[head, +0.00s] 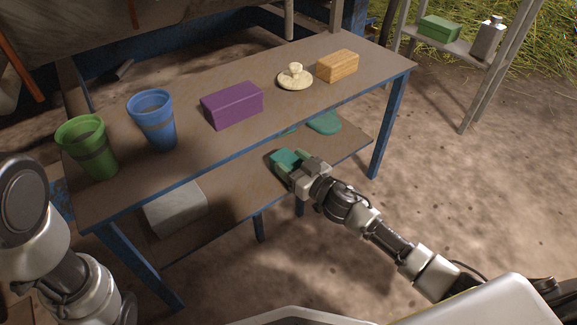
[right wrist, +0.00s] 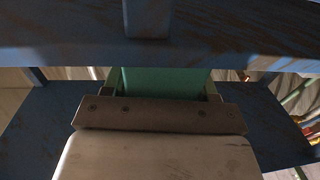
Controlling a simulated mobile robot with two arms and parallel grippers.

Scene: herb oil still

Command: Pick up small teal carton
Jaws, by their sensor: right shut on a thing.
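The small teal carton (head: 284,158) is in the jaws of my right gripper (head: 297,170), over the lower shelf and just below the front edge of the tabletop. The jaws are shut on it and hide part of it. In the right wrist view the carton (right wrist: 160,82) shows as a green-teal face between the fingers, behind the gripper's palm. I cannot tell whether it rests on the shelf or hangs just above it. My left arm shows at the left of the head view, but its gripper is out of view.
The tabletop (head: 190,160) holds a green cup (head: 88,150), a blue cup (head: 155,122), a purple box (head: 232,105), a cream lidded dish (head: 294,78) and a wooden block (head: 337,66). On the lower shelf (head: 235,190) are a teal rounded item (head: 324,123) and a grey block (head: 175,208).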

